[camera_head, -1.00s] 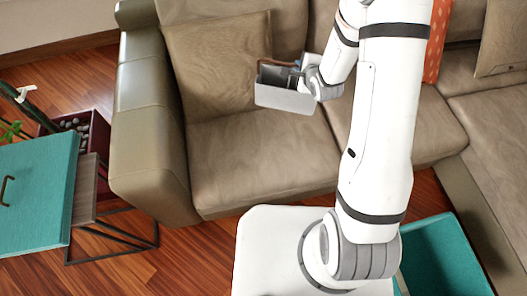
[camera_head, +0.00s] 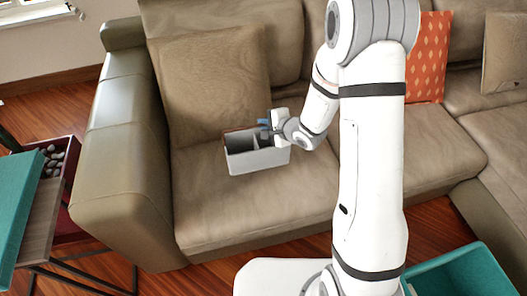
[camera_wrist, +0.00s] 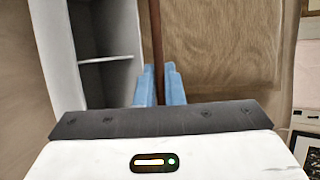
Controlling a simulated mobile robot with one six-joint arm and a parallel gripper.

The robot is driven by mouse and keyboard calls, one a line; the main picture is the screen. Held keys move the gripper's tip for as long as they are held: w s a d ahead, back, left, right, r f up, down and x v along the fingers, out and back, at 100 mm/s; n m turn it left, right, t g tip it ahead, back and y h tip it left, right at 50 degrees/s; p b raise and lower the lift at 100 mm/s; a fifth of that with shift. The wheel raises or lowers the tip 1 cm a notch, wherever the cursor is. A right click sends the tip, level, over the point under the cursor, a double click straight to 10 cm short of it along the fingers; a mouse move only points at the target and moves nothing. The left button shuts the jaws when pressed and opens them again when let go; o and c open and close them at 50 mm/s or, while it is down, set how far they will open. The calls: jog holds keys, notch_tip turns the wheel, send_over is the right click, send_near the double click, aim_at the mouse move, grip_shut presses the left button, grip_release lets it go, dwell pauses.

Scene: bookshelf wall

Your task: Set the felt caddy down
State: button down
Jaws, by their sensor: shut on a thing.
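The felt caddy (camera_head: 258,160) is a light grey open box with a divider inside and a brown bar along its top. In the head view it is at the left part of the sofa seat, in front of the back cushion; I cannot tell whether its base touches the seat. My gripper (camera_head: 266,128) is at the caddy's top right, its blue fingers shut on the brown bar. In the wrist view the blue fingers (camera_wrist: 160,85) close around the brown bar, and the caddy's grey wall and inner divider (camera_wrist: 105,59) show at the left.
The beige sofa (camera_head: 290,205) has a left armrest (camera_head: 120,165) and a loose back cushion (camera_head: 210,90). An orange patterned cushion (camera_head: 427,60) stands to the right. A teal bin (camera_head: 460,275) is at the lower right. The seat right of the caddy is clear.

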jog(key=b, duration=0.1)
send_near(255, 134)
jog(key=shift+x, duration=2.05)
jog(key=shift+d+f, duration=0.1)
jog(key=shift+d, duration=0.05)
jog(key=shift+f, duration=0.15)
jog(key=c, duration=1.5)
grip_release()
jog(key=shift+c, duration=0.2)
jog(key=p+v, duration=0.1)
jog(key=v, duration=1.1)
jog(key=shift+p, duration=0.35)
